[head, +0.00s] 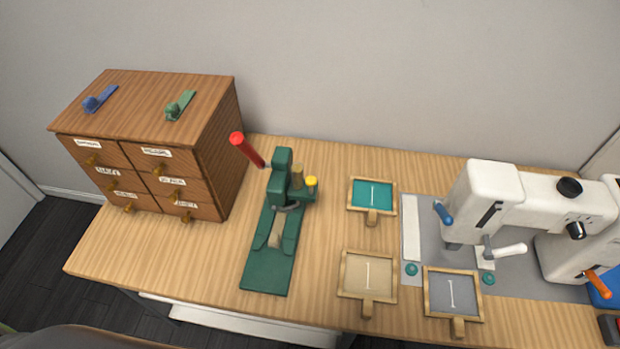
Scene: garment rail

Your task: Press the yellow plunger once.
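The yellow plunger (311,182) is a small round yellow cap on the right side of a dark green press (268,250). The press stands upright on the wooden table, with a brass-coloured cylinder (297,174) next to the plunger. A lever with a red grip (240,144) rises from the press toward the upper left. Nothing touches the plunger. Neither of my grippers shows in the head view.
A wooden drawer cabinet (215,120) stands at left with a blue and a green clip-like item on top. Framed fabric pieces (372,181) lie right of the press. A white sewing machine (530,195) stands at far right. Bare table (170,240) lies left of the press.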

